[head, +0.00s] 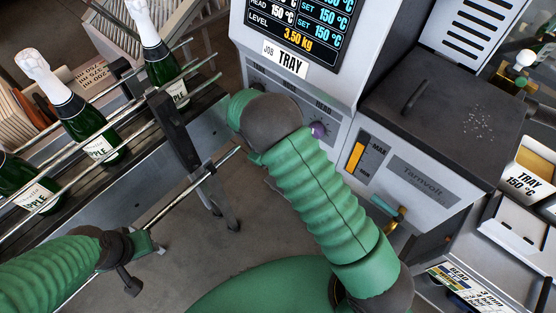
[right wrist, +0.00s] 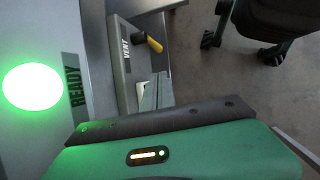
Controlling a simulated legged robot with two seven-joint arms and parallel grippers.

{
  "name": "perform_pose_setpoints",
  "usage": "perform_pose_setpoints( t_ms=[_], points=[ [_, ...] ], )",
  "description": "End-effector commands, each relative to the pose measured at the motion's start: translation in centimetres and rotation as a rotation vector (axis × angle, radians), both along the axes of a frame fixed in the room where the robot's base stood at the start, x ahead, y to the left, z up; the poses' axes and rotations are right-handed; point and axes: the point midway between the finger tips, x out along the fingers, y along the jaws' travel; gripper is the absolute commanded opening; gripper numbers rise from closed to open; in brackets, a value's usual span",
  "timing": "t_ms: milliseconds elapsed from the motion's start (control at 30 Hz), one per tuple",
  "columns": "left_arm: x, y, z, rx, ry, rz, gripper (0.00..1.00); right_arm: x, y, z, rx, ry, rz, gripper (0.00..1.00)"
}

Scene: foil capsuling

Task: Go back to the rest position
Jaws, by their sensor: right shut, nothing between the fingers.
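My right arm comes up from the lower right in the head view and bends in front of the machine's front panel (head: 330,130). Its gripper is hidden behind the bent joint there. In the right wrist view, my right gripper (right wrist: 157,92) shows its pale fingers close together beyond the green housing, shut and empty. The fingers are close to a panel marked VENT. My left arm comes in from the lower left of the head view. My left gripper (head: 146,244) is near the conveyor's lower rail; its fingers are not clear.
Several foil-topped bottles (head: 86,126) stand on the conveyor (head: 195,112) at left. The machine display (head: 297,30) reads 3.50 kg. A dark lid (head: 440,100) is at right. The right wrist view shows a green READY light (right wrist: 32,86), a yellow-tipped lever (right wrist: 150,41) and a chair base (right wrist: 270,48).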

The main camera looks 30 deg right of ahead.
Motion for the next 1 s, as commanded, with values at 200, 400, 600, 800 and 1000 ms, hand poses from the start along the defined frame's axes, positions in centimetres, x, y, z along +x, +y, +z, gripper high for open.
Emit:
perform_pose_setpoints(
  t_ms=[200,400,600,800,1000],
  points=[
    [0.0,0.0,0.1,0.0,0.0,0.0,0.36,0.7,1.0,2.3,0.001,0.0,0.0,0.0],
    [0.0,0.0,0.1,0.0,0.0,0.0,0.36,0.7,1.1,2.4,0.0,0.001,-0.001,0.0],
    [0.0,0.0,0.1,0.0,0.0,0.0,0.36,0.7,1.1,2.4,0.0,0.001,-0.001,0.0],
    [0.0,0.0,0.6,0.0,0.0,0.0,0.36,0.1,1.2,3.8,0.036,-0.033,-0.029,0.0],
    [0.0,0.0,2.5,0.0,0.0,0.0,0.36,-4.6,2.3,10.9,0.226,-0.259,-0.197,0.0]
  ],
)
